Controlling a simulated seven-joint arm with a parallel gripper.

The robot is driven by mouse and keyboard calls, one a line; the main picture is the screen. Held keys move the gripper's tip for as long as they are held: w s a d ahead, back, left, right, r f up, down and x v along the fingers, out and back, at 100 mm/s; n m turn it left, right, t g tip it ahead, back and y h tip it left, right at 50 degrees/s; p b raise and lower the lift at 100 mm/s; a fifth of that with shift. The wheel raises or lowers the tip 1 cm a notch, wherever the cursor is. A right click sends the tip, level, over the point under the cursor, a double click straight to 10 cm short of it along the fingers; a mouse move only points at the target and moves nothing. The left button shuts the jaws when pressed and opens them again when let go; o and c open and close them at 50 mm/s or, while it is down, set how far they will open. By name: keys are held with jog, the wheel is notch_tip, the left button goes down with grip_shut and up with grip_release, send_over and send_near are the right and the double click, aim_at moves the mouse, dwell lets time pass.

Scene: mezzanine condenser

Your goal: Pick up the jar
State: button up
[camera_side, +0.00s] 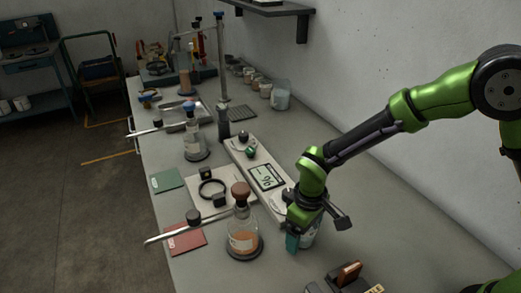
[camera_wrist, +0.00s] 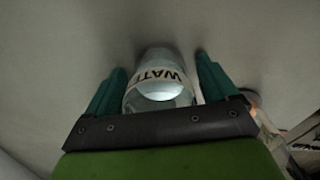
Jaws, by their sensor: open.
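A clear jar with a white label reading "WATE" (camera_wrist: 160,88) stands between the two teal fingers of my gripper (camera_wrist: 162,72) in the wrist view. A gap shows on each side, so the open fingers straddle the jar without visibly gripping it. In the side view my gripper (camera_side: 303,238) is low over the bench, and the jar (camera_side: 311,236) shows partly behind a finger. The arm and gripper hide its upper part there. The label's end is cut off by the jar's curve.
A round flask with a cork (camera_side: 243,238) stands left of my gripper, with a clamp rod beside it. A dark block (camera_side: 347,274) sits in front. Another jar (camera_side: 281,97) stands by the wall. Bench right of my gripper is clear.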

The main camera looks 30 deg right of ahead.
jog(key=c, duration=1.1)
jog(key=shift+r, duration=0.15)
